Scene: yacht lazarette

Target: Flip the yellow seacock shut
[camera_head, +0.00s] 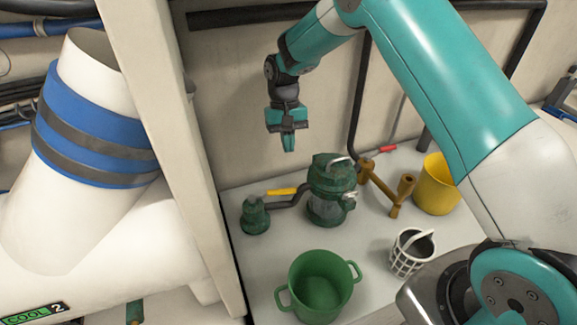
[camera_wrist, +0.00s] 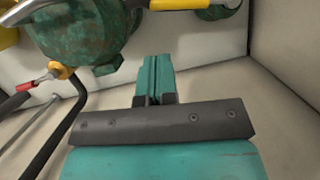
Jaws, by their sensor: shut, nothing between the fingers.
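The yellow seacock handle (camera_head: 282,191) lies roughly level between a corroded green valve body (camera_head: 255,216) on the left and a green strainer (camera_head: 330,190) on the right. In the wrist view the yellow handle (camera_wrist: 176,4) shows at the top edge, partly cut off, beside the large green strainer (camera_wrist: 85,30). My gripper (camera_head: 289,147) points down, shut and empty, above and slightly behind the yellow handle in the head view. Its teal fingers (camera_wrist: 155,62) are together in the wrist view and apart from the handle.
A bronze fitting (camera_head: 386,187), a red handle (camera_head: 387,149) and a yellow bucket (camera_head: 436,184) stand right of the strainer. A green pot (camera_head: 320,287) and a white basket (camera_head: 411,252) stand in front. A pale post (camera_head: 170,130) and a blue-banded white pipe (camera_head: 90,130) bound the left.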

